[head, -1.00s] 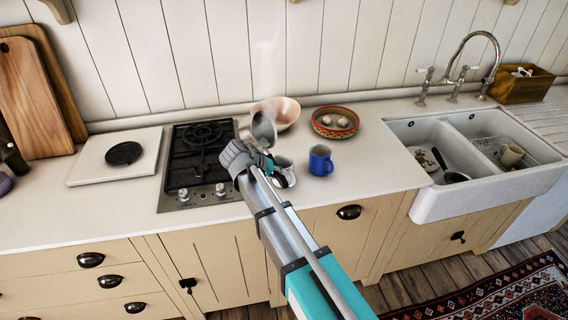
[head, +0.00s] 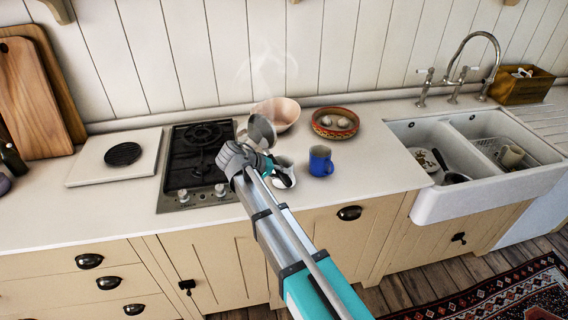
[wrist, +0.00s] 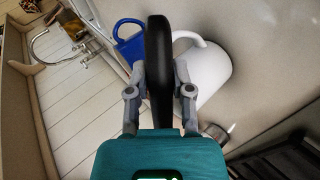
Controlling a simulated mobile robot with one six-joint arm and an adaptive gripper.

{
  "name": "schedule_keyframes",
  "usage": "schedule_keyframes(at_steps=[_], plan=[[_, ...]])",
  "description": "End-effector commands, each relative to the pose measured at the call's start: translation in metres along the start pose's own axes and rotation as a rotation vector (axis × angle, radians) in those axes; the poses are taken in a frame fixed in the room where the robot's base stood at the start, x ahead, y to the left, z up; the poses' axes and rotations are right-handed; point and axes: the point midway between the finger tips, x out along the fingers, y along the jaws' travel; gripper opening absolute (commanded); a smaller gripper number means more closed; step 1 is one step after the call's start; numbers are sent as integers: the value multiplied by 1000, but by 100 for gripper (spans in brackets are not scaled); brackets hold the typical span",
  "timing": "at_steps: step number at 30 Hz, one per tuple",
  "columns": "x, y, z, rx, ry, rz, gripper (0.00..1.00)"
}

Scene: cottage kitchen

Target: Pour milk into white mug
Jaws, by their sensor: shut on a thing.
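The white mug (head: 289,170) stands on the counter, partly hidden behind my gripper. It also shows, large and close, right of the fingers in the wrist view (wrist: 208,72). My gripper (head: 264,164) is shut on the black handle (wrist: 158,65) of a metal pan (head: 262,131). The pan is held above the counter near the white mug and looks tilted. Faint steam rises above it. I cannot see milk in the pan or a stream, and the inside of the mug is not clear.
A blue mug (head: 321,161) stands just right of the white mug. Behind are a pink bowl (head: 285,112) and a patterned bowl (head: 335,132) with eggs. The gas hob (head: 185,170) is left, the sink (head: 445,200) right. Counter between blue mug and sink is clear.

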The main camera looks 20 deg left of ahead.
Motion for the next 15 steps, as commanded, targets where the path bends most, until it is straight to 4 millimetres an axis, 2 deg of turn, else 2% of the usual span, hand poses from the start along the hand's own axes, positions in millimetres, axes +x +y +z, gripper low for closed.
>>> schedule_keyframes(at_steps=[13,15], plan=[[8,-4,3,-104,-53,161,0],[4,-4,-1,-127,-63,195,0]])
